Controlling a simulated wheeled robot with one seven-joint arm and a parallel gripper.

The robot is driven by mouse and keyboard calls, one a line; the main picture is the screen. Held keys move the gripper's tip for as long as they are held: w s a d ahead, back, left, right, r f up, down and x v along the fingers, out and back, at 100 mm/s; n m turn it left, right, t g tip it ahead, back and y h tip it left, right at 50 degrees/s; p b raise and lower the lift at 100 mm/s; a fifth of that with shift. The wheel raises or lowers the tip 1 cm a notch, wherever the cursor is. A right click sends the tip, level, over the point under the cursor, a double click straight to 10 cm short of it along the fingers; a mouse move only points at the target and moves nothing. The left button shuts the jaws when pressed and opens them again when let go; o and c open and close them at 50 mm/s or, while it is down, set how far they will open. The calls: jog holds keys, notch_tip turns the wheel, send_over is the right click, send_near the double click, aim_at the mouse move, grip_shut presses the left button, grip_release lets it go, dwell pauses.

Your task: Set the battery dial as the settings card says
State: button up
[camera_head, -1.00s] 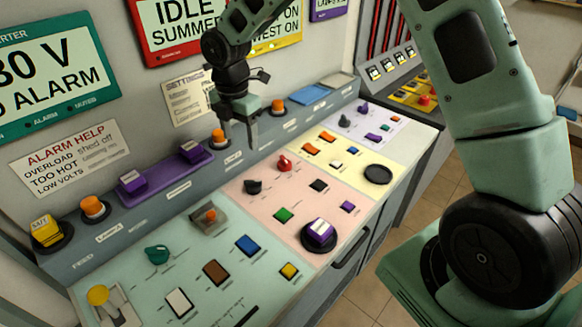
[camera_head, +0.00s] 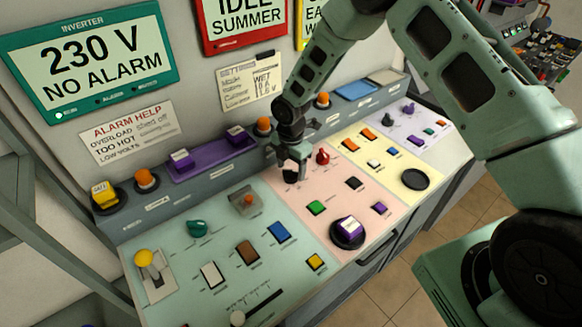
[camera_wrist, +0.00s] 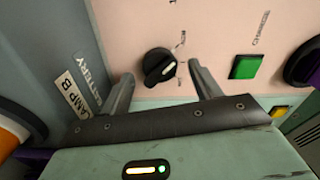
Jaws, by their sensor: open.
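The black battery dial (camera_wrist: 158,66) sits on the pink panel, with a white pointer mark aimed up and right in the wrist view. Printed marks stand to its right. In the head view the dial (camera_head: 290,176) is partly hidden under my gripper (camera_head: 289,160). My gripper (camera_wrist: 160,74) is open, its fingers on either side of the dial; I cannot tell whether they touch it.
A red knob (camera_head: 322,157) stands close to the right of my gripper. A green button (camera_wrist: 245,67) and a purple-topped round control (camera_head: 347,230) are on the same panel. The raised back ledge carries an orange lamp (camera_head: 264,126) near my wrist.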

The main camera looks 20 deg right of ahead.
jog(key=shift+f, duration=1.05)
jog(key=c, duration=0.9)
